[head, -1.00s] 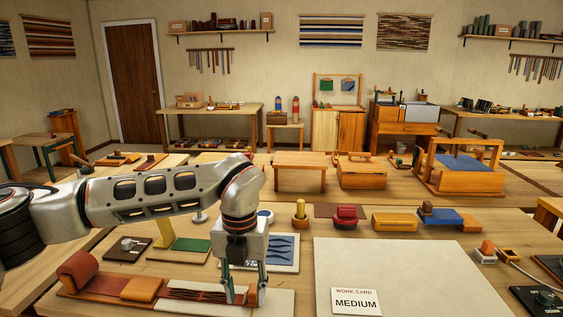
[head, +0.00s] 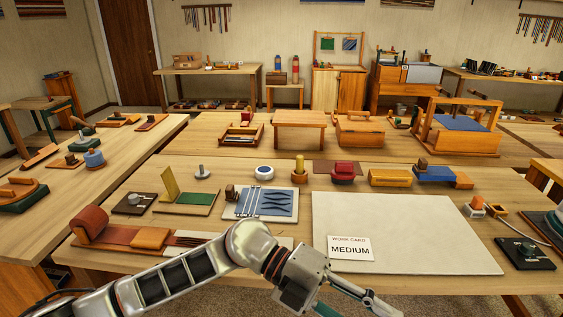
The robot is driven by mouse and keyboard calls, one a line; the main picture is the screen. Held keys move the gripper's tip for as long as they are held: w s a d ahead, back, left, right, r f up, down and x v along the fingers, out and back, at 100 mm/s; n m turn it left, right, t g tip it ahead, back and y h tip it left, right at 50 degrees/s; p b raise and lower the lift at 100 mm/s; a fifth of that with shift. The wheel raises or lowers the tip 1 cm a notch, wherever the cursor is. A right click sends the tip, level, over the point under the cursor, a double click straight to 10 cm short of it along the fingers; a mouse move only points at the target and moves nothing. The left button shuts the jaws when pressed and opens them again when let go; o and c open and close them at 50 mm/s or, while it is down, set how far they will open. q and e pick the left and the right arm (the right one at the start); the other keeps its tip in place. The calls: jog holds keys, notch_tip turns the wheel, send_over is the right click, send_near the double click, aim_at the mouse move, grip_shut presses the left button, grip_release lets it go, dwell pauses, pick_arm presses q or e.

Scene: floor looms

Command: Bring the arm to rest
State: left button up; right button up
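My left arm comes in from the lower left, in front of the wooden table (head: 150,225). My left gripper (head: 350,305) is at the bottom edge, right of centre, pointing down and right. Its two fingers stand apart with nothing seen between them; one finger is partly cut off by the picture's edge. My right gripper is out of view. The white work card (head: 350,249) reading MEDIUM lies on a pale board (head: 430,230), just beyond the gripper.
A red-brown strap holder (head: 120,236) lies at the table's left front, partly behind my arm. The pale board is otherwise bare.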

pick_arm(q)
jog(key=w+a+r+n+t+h, duration=0.1)
jog(key=w+r+n+t+h, duration=0.5)
jog(key=n+h, duration=0.3)
jog(key=w+a+f+n+t+y, duration=0.35)
jog(key=a+f+n+t, duration=0.2)
jog(key=n+t, duration=0.25)
jog(key=w+a+f+n+t+y, duration=0.3)
jog(key=w+a+f+n+t, duration=0.1)
jog(key=a+n+t, duration=0.3)
jog(key=s+a+f+n+t+y, duration=0.1)
jog(key=s+a+f+n+y, duration=0.1)
jog(key=a+f+n+y, duration=0.5)
jog(key=s+a+f+n+y, duration=0.25)
jog(key=a+f, duration=0.25)
jog(key=f, duration=0.7)
jog(key=s+a+f+n+g+y, duration=0.1)
jog(key=s+a+f+g+y, duration=0.2)
jog(key=s+a+f, duration=0.6)
notch_tip(320, 180, down, 3)
jog(key=shift+s+a+f+g+y, duration=0.25)
jog(key=shift+s+g, duration=0.35)
jog(key=shift+s, duration=0.45)
jog(key=shift+n, duration=0.25)
